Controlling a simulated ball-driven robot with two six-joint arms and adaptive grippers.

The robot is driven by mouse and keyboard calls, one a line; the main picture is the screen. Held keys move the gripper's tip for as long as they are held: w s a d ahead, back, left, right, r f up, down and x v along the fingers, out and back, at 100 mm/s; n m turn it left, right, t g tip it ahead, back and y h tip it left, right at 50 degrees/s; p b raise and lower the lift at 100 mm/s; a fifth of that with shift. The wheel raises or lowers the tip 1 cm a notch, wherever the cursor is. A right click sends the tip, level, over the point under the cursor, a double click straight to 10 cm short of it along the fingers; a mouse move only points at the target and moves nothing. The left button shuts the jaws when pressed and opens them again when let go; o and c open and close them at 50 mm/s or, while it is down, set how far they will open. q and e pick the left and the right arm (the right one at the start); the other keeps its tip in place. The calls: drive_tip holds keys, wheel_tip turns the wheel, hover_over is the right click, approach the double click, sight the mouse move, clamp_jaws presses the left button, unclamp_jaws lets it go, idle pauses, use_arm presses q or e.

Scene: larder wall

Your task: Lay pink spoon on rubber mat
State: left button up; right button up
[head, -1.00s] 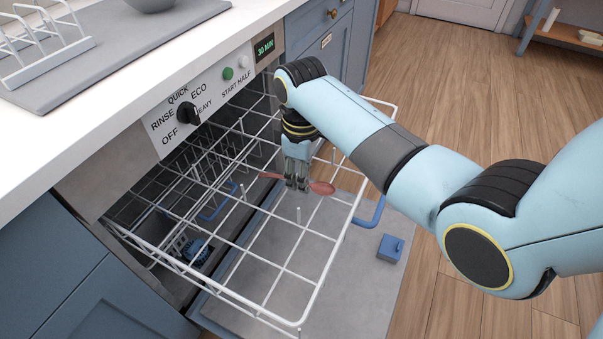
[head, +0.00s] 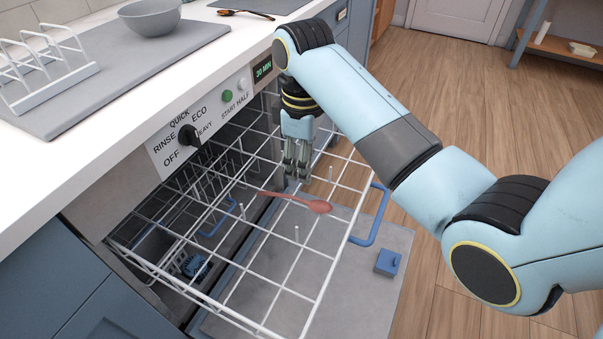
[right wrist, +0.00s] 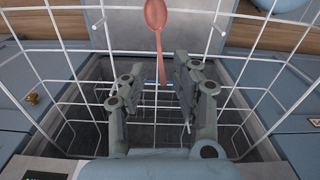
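The pink spoon (head: 319,207) lies across the white wires of the pulled-out dishwasher rack, its bowl end to the right. My right gripper (head: 297,177) hangs above the spoon's handle, pointing down, apart from it. In the right wrist view, the gripper (right wrist: 159,65) is open, with the spoon (right wrist: 156,14) showing beyond and between its fingers. A grey mat (head: 110,95) lies on the counter at left, and a darker mat (head: 250,6) shows partly at the top edge; I cannot tell which is rubber. My left gripper is not in view.
The wire rack (head: 310,300) has upright prongs around the spoon. A grey bowl (head: 150,18) and white plate stand (head: 50,82) are on the grey mat. The blue rack handle (head: 372,225) sticks out right.

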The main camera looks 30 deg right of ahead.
sight(275, 194)
drive_tip(key=shift+o, duration=1)
drive_tip(key=shift+r, duration=0.4)
drive_tip(key=m, duration=0.8)
drive_tip(key=w+f+m, duration=0.1)
drive_tip(key=m, duration=0.8)
drive_tip(key=f+m+p, duration=0.1)
drive_tip(key=m, duration=0.7)
drive_tip(key=shift+w+a+m, duration=0.35)
drive_tip(key=shift+a+m, duration=0.05)
drive_tip(key=m, duration=0.3)
drive_tip(key=m+p, duration=0.1)
drive_tip(key=m, duration=0.1)
drive_tip(key=shift+w+a, duration=0.35)
drive_tip(key=shift+w, duration=0.05)
drive_tip(key=shift+w+a+r+m, duration=0.1)
drive_tip(key=shift+m, duration=0.5)
drive_tip(key=shift+w+a+m, duration=0.1)
drive_tip(key=shift+m, duration=1.4)
drive_tip(key=f, duration=0.1)
drive_tip(key=w+a+f, duration=0.1)
drive_tip(key=w+f, duration=0.1)
drive_tip(key=shift+a+f, duration=0.3)
drive_tip(key=shift+f, duration=0.05)
wheel_tip(275, 194, down, 5)
drive_tip(key=shift+w+a+f+b, duration=0.1)
drive_tip(key=shift+f+b, duration=0.05)
drive_tip(key=shift+b, duration=0.85)
